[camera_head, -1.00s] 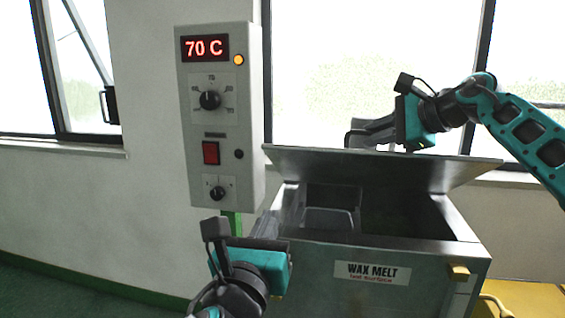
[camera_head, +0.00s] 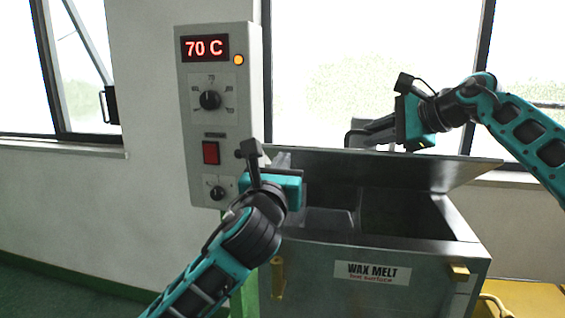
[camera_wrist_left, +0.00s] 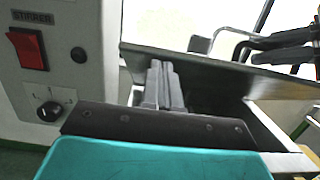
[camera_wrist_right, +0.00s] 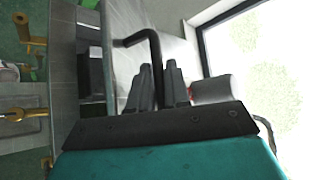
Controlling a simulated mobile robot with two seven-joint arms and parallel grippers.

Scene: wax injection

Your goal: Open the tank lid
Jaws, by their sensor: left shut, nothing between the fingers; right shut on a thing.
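The wax melt tank (camera_head: 310,258) is a grey metal box with a "WAX MELT" label. Its lid (camera_head: 420,170) is tilted up at the back, so the dark inside shows at the front. My right gripper (camera_head: 368,135) is shut on the lid's dark bar handle (camera_wrist_right: 140,38), behind the lid's upper edge. My left gripper (camera_head: 284,160) is shut and empty by the lid's left end. In the left wrist view its fingers (camera_wrist_left: 160,72) appear in front of the lid (camera_wrist_left: 215,66); I cannot tell whether they touch it.
A control box (camera_head: 220,120) reading 70 C, with knobs and a red switch (camera_wrist_left: 27,50), stands close left of my left gripper. Windows are behind. A yellow object (camera_head: 520,297) is at lower right. The floor at left is clear.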

